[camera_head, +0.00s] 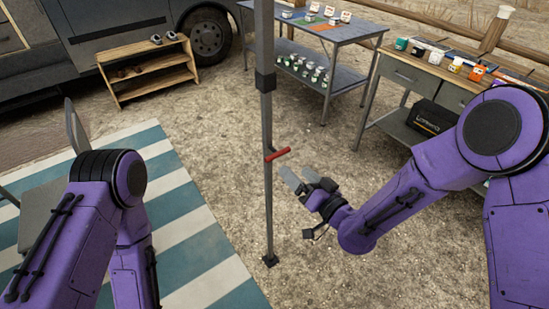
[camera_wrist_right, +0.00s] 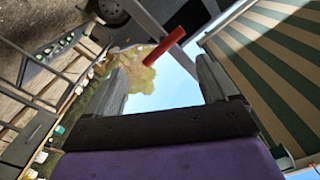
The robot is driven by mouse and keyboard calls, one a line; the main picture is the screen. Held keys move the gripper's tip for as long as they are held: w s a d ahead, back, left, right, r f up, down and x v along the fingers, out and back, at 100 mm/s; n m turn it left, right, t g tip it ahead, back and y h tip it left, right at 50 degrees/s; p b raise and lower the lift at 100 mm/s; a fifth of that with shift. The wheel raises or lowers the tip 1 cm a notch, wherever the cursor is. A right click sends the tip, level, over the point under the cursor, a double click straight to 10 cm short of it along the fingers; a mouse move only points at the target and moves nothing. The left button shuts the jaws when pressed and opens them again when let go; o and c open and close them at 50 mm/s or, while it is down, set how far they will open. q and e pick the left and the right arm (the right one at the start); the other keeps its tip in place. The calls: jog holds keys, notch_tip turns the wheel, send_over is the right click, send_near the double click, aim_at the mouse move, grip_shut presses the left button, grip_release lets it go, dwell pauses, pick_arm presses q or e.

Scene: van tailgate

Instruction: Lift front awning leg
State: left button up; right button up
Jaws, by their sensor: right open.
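The front awning leg (camera_head: 268,205) is a thin grey pole standing upright in the head view, with a dark collar partway up and a small foot on the gravel. A red handle (camera_head: 278,154) sticks out from it to the right. My right gripper (camera_head: 298,180) is open and empty just right of the pole, a little below the handle. In the right wrist view, the red handle (camera_wrist_right: 164,46) shows beyond and between the spread fingers of the gripper (camera_wrist_right: 163,85), apart from them. My left arm is at the lower left; its gripper is out of sight.
A striped mat (camera_head: 190,215) lies left of the leg. A wooden shoe rack (camera_head: 150,75) stands by the van (camera_head: 110,30). A grey table (camera_head: 345,35) and a workbench (camera_head: 405,75) with jars stand behind right. A striped awning (camera_wrist_right: 270,60) shows in the wrist view.

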aim_at(275, 150)
jog(key=p+x, duration=0.2)
jog(key=x, duration=0.8)
jog(key=shift+a+r, duration=0.1)
jog(key=shift+a, duration=0.15)
jog(key=c, duration=1.3)
notch_tip(275, 150, up, 12)
jog(key=p, duration=0.7)
jog(key=shift+w, duration=0.1)
jog(key=shift+w+r, duration=0.1)
jog(key=shift+r, duration=0.25)
